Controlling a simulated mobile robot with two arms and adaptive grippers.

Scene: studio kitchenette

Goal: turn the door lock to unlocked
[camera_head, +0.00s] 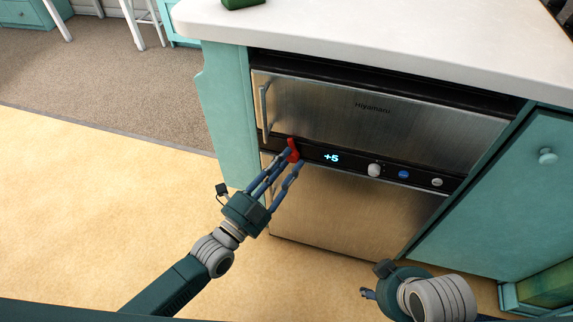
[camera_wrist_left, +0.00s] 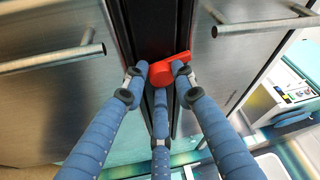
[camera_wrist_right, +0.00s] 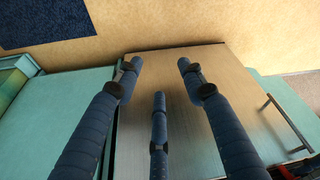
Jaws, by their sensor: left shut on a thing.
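The door lock is a red knob (camera_head: 293,151) at the left end of the black control strip on a steel appliance under the counter. In the left wrist view the red lock (camera_wrist_left: 170,70) sits between the blue fingers, its bar tilted, higher at the right. My left gripper (camera_head: 291,158) is shut on it, and the fingers hide part of it. My right gripper (camera_head: 366,293) is low at the bottom right, away from the lock. In the right wrist view its fingers (camera_wrist_right: 158,72) are spread with nothing between them.
The appliance's upper steel door (camera_head: 380,108) has a bar handle (camera_head: 265,107) just above the lock. The strip carries a "+5" display (camera_head: 331,157) and a round knob (camera_head: 375,170). A teal cabinet (camera_head: 520,190) stands right. The floor at left is clear.

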